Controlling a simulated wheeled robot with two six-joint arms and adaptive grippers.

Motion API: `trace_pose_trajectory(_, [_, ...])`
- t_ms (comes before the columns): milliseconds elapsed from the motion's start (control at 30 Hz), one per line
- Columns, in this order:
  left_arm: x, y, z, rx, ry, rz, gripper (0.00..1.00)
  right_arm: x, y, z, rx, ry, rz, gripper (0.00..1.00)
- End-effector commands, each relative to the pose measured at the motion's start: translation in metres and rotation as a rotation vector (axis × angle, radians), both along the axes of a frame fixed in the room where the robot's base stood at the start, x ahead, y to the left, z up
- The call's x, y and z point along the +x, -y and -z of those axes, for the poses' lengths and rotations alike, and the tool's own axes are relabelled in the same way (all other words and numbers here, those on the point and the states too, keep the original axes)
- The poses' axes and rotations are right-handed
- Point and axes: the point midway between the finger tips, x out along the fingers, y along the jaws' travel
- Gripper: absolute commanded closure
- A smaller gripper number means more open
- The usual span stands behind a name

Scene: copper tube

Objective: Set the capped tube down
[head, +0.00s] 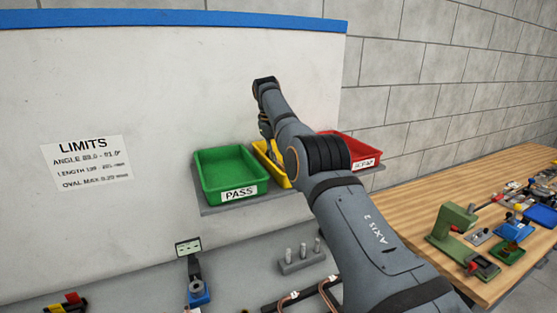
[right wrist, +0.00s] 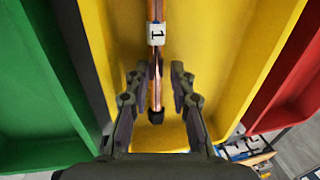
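In the right wrist view, a copper tube (right wrist: 156,75) with a white tag marked 1 (right wrist: 156,34) and a black cap (right wrist: 155,117) on its near end is in the yellow tray (right wrist: 215,60). Its far end is cut off by the frame. My right gripper (right wrist: 157,72) is open, with one finger on each side of the tube and a narrow gap at each. Whether the tube rests fully on the tray floor is hard to tell. In the head view my right arm reaches over the yellow tray (head: 277,178) and hides much of it. My left gripper is not in view.
A green PASS tray (head: 205,165) stands left of the yellow tray and a red tray (head: 350,143) right, all on a grey shelf. Below are a small block with grey pegs (head: 302,262) and bent copper tubes (head: 288,299). A wooden bench (head: 410,215) with tools stands right.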

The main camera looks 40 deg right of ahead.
Motion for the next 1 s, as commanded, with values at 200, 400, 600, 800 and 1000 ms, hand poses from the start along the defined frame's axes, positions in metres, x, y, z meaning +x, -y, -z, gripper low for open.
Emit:
trace_pose_trajectory(200, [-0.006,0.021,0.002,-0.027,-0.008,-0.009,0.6,0.0,0.0,0.0,0.0,-0.001,0.0,0.77])
trace_pose_trajectory(400, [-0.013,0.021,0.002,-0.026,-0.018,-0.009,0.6,0.0,0.0,-0.001,0.0,0.0,0.0,0.77])
trace_pose_trajectory(600, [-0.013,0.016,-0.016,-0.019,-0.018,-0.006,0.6,0.001,-0.002,-0.019,-0.001,0.001,0.0,0.77])
trace_pose_trajectory(800, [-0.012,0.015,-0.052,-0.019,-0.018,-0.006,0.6,0.003,-0.009,-0.058,0.0,0.001,-0.002,0.77])
trace_pose_trajectory(1000, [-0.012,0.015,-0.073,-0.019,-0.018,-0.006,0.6,0.004,-0.013,-0.08,0.0,-0.001,-0.001,0.77])
